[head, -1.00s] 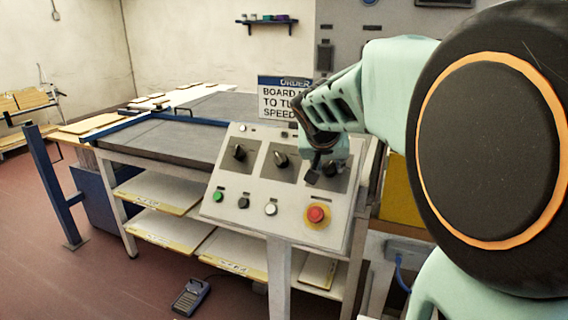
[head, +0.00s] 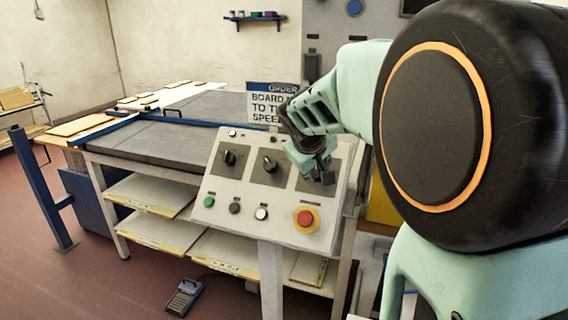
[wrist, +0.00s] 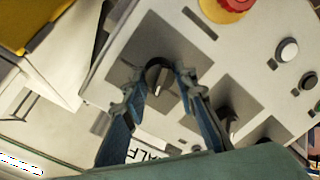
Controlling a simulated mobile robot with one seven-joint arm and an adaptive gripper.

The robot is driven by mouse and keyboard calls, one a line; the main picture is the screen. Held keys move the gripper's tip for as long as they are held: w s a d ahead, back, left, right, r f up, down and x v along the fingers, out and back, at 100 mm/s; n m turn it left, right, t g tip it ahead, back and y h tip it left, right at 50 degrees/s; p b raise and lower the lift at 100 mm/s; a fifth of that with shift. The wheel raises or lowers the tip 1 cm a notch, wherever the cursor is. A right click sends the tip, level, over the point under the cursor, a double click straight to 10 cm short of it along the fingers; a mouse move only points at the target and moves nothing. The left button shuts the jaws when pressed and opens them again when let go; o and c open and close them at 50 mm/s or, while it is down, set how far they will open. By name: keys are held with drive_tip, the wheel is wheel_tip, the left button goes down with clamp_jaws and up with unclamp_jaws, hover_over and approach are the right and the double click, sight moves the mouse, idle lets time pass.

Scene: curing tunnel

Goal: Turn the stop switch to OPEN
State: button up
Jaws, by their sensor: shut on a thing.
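The sloped control panel (head: 221,190) carries three black rotary switches in a row. The left knob (head: 229,158) and middle knob (head: 269,163) are clear of my arm. My gripper (head: 325,176) is at the right-hand switch and mostly hides it in the head view. In the wrist view my gripper (wrist: 168,74) has its two fingers on either side of the right-hand black knob (wrist: 154,76), shut on it. The knob has a pale pointer line. The switch labels are too small to read.
A red stop button (head: 305,218) on a yellow base lies just below the gripped switch. Green, dark and white push buttons (head: 261,213) sit to its left. An order board (head: 266,103) stands behind the panel, partly hidden by my arm. A foot pedal (head: 184,297) lies on the floor.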

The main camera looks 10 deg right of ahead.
drive_tip(key=shift+n, duration=0.4)
drive_tip(key=o, duration=1.2)
drive_tip(key=shift+c, duration=0.2)
